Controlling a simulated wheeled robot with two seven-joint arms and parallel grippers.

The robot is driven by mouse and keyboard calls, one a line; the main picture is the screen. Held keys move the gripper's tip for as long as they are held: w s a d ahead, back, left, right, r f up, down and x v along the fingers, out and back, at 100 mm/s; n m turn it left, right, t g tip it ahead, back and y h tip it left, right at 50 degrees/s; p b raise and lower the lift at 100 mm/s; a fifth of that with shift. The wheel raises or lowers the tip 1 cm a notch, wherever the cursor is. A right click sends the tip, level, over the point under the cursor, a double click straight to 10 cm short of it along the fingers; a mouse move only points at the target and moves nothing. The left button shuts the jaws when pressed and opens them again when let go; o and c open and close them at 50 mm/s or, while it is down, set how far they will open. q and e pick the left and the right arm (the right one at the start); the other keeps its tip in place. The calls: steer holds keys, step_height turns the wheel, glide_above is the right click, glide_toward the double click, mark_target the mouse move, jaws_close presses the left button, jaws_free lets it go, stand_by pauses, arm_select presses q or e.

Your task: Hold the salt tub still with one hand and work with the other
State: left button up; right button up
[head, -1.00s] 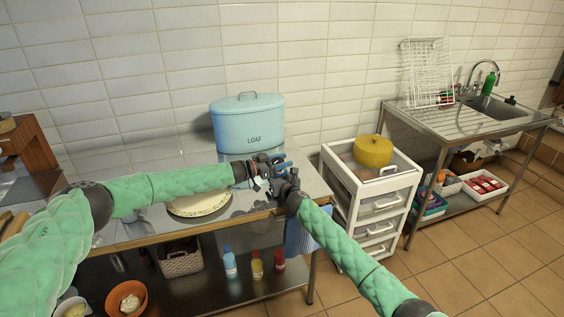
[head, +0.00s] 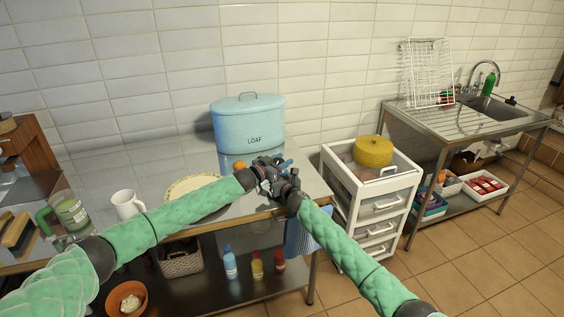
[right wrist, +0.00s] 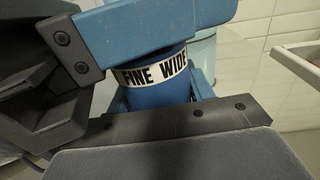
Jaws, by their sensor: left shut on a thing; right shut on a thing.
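The salt tub (right wrist: 160,90) is blue with a white band reading "FINE WIDE", and it fills the middle of the right wrist view. A blue part (right wrist: 150,30) lies across its top. In the head view the tub is mostly hidden by my grippers; a bit of blue (head: 285,163) shows above them. My left gripper (head: 266,170) and my right gripper (head: 286,184) are close together at the table's right front. Both are shut on parts of the tub; exactly which part each grips is hard to tell.
A blue LOAF bin (head: 249,125) stands behind my grippers. A pie (head: 190,186), a white mug (head: 126,204) and a green-handled jar (head: 70,212) are on the steel table. A white drawer unit (head: 340,165) stands just right. Bottles (head: 230,262) are on the lower shelf.

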stand_by(0.4)
arm_select(q)
steer(key=o, duration=1)
steer(key=shift+a, duration=0.1)
steer(key=shift+s+a, duration=0.1)
steer(key=v, duration=1.1)
steer(key=shift+s+a, duration=0.15)
steer(key=shift+s, duration=0.15)
steer(key=shift+r, duration=0.1)
